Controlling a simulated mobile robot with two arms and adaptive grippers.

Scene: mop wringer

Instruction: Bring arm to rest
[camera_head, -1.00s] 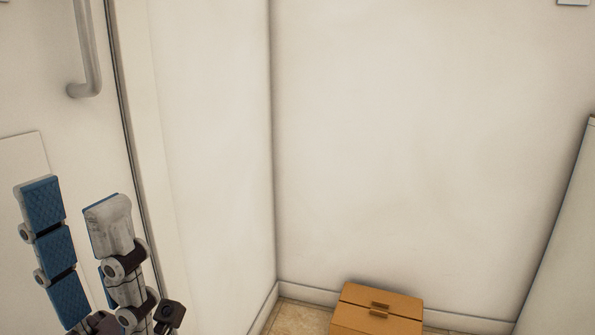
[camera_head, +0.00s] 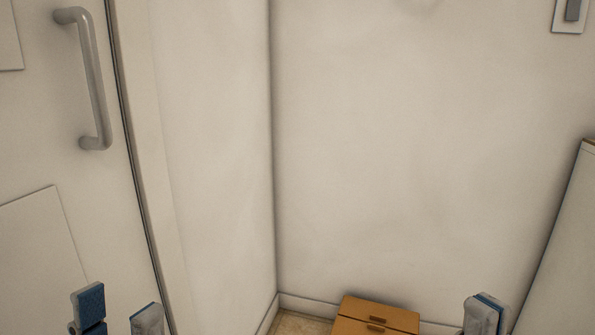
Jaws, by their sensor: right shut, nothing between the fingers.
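My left gripper (camera_head: 117,308) shows at the bottom left of the head view. Its two blue-padded fingers stand upright and apart, with nothing seen between them. My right gripper (camera_head: 485,312) shows at the bottom right, with its fingers together and pointing up. It holds nothing. Only the upper parts of both grippers are in view; the rest of both arms is below the picture edge.
A white door with a grey handle (camera_head: 93,85) is on the left. An orange-brown box (camera_head: 375,318) stands on the tiled floor by the back wall. A pale panel (camera_head: 560,245) is at the right edge, with a wall switch (camera_head: 571,12) above.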

